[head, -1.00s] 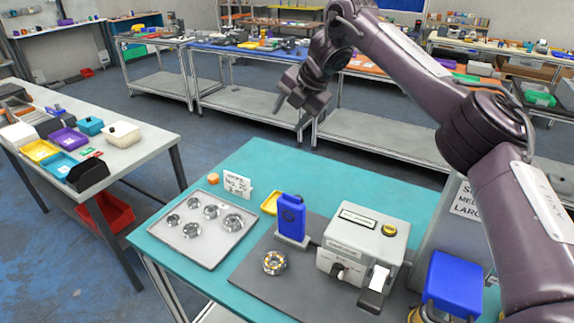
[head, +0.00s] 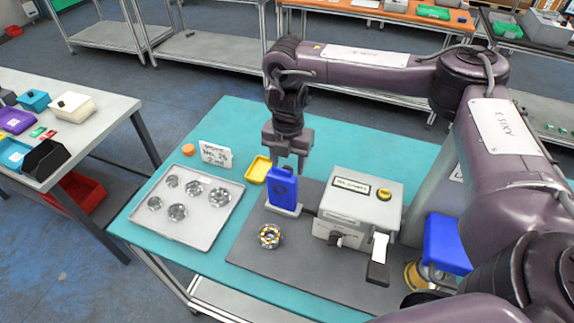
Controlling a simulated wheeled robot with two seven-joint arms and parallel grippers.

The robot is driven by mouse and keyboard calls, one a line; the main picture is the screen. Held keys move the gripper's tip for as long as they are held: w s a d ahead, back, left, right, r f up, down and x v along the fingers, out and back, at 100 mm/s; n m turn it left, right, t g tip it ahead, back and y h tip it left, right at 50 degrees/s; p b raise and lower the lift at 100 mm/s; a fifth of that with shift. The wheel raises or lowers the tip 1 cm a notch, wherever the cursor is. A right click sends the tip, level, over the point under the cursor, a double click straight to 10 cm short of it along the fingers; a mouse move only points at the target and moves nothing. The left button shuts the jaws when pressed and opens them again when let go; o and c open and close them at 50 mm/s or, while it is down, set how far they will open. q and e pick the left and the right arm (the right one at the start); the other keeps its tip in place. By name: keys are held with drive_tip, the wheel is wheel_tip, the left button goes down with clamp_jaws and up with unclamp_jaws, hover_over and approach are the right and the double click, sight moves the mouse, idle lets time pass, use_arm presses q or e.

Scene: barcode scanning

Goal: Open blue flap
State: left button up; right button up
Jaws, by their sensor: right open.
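The upright blue flap (head: 282,188) stands on a small light base on the dark mat, left of a grey machine box. My right gripper (head: 290,168) points down just behind the flap's top edge. Its fingers are open, and their tips are partly hidden by the flap. I cannot tell whether they touch it. A second blue part (head: 446,243) is at the right, beside my right arm. My left gripper is not in view.
A grey machine box (head: 360,205) with a yellow button stands right of the flap. A ring-shaped bearing (head: 270,236) lies in front. A metal tray (head: 222,222) with several round parts, a sign card (head: 215,155) and a yellow dish (head: 258,169) are to the left.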

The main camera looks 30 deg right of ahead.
drive_tip(key=shift+w+f, duration=0.1)
drive_tip(key=shift+f, duration=0.8)
drive_tip(key=shift+c, duration=1.6)
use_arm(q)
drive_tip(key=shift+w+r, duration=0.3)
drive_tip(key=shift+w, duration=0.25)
use_arm(e)
clamp_jaws()
